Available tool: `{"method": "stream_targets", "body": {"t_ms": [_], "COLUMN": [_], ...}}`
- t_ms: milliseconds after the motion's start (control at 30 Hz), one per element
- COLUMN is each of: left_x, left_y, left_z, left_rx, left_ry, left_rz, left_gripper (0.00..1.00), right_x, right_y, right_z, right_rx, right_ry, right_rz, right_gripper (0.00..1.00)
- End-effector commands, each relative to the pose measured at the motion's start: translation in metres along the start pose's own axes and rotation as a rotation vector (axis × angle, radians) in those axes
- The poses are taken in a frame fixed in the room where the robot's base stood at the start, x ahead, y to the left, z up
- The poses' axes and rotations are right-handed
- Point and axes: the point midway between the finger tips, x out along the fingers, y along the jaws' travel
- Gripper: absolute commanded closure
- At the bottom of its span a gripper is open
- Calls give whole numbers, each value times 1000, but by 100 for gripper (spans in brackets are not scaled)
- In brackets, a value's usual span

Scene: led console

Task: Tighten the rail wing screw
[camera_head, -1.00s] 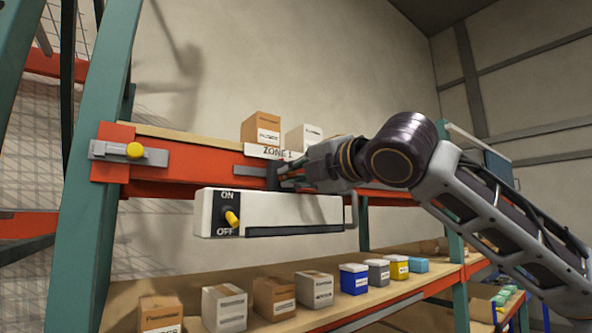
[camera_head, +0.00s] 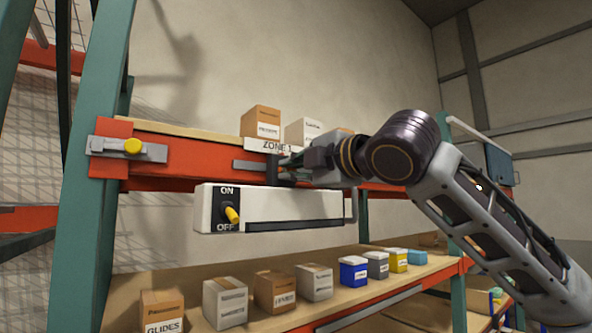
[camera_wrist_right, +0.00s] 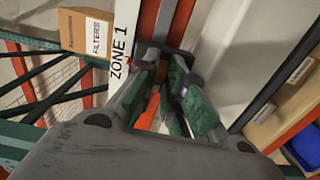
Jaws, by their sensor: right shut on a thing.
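My right gripper (camera_head: 287,167) is at the orange rail (camera_head: 215,178), just under the ZONE 1 label (camera_head: 270,147). In the right wrist view its fingers with green pads (camera_wrist_right: 170,85) are closed in at a dark bracket (camera_wrist_right: 160,52) on the rail. The fingers hide the wing screw between them, so its shape and angle cannot be seen. The dark bracket also shows in the head view (camera_head: 271,172), above the white console (camera_head: 290,207). My left gripper is not in view.
The console hangs below the rail, with a yellow ON/OFF switch (camera_head: 231,214). A yellow knob (camera_head: 133,146) sits on a grey latch at the left post. Boxes (camera_head: 262,122) stand above the rail. Several boxes and bins line the lower shelf (camera_head: 330,305).

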Motion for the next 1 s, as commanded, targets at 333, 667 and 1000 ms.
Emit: {"method": "stream_targets", "body": {"t_ms": [333,667,1000], "left_x": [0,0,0], "left_y": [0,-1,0], "left_z": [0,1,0], "left_rx": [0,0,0], "left_ry": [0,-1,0], "left_rz": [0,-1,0], "left_gripper": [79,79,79], "right_x": [0,-7,-46], "right_y": [-2,-1,0], "right_z": [-1,0,0], "right_rx": [0,-1,-1], "right_ry": [1,1,0], "right_rz": [-4,-2,0], "right_gripper": [79,79,79]}}
